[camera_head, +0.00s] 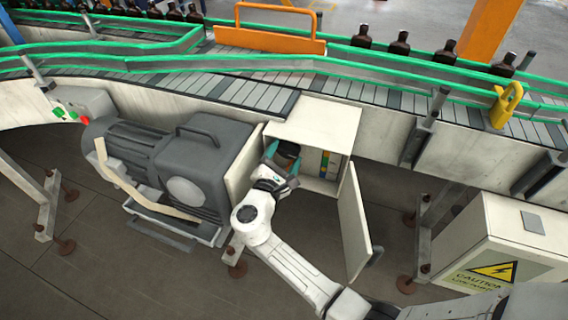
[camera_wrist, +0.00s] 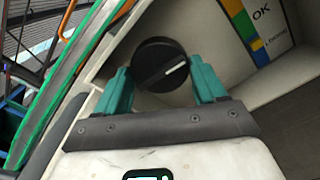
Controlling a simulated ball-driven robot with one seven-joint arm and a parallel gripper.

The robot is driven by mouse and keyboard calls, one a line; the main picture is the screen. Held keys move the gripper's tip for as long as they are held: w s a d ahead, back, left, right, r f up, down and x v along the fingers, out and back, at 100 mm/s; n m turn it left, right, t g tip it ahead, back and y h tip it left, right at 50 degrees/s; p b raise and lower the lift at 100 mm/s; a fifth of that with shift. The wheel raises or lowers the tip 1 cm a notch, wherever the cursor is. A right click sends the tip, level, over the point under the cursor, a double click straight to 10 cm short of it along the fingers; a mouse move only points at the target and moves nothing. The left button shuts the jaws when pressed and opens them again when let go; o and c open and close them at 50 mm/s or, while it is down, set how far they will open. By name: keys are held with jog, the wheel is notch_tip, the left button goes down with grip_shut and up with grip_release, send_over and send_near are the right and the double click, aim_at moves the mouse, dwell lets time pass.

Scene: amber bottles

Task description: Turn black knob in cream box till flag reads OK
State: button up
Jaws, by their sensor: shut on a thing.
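The cream box (camera_head: 315,122) hangs below the conveyor with its door (camera_head: 354,225) swung open. Inside, the black knob (camera_wrist: 152,54) is round, with a white pointer line aimed to the upper right in the wrist view. My gripper (camera_head: 283,161) reaches into the box opening. In the wrist view its teal fingers (camera_wrist: 161,80) are shut on the knob, one on each side. A label strip (camera_wrist: 246,28) with blue, green, orange and yellow bands sits right of the knob, with OK printed beside it and a lower word near the yellow. I cannot make out a separate flag.
A grey motor (camera_head: 190,165) stands close to the box's left. A cream caution cabinet (camera_head: 510,240) stands at the right. Above, green rails (camera_head: 290,60) edge the conveyor, with amber bottles (camera_head: 400,43) behind. Some floor (camera_head: 190,280) is clear at lower left.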

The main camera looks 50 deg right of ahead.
jog(key=m+b, duration=0.1)
jog(key=b, duration=0.1)
jog(key=m+b, duration=0.3)
jog(key=m, duration=0.1)
jog(key=shift+f+b, duration=0.3)
jog(key=shift+b, duration=0.1)
jog(key=m+b, duration=0.2)
jog(key=shift+r+m, duration=0.15)
jog(key=shift+m, duration=0.25)
jog(key=shift+r+b, duration=0.1)
jog(key=shift+b, duration=0.3)
jog(key=o, duration=0.8)
jog(key=shift+c, duration=0.2)
jog(key=shift+a, duration=0.1)
jog(key=v, duration=1)
jog(key=shift+a+b, duration=0.3)
jog(key=shift+b, duration=0.1)
jog(key=shift+s, duration=0.15)
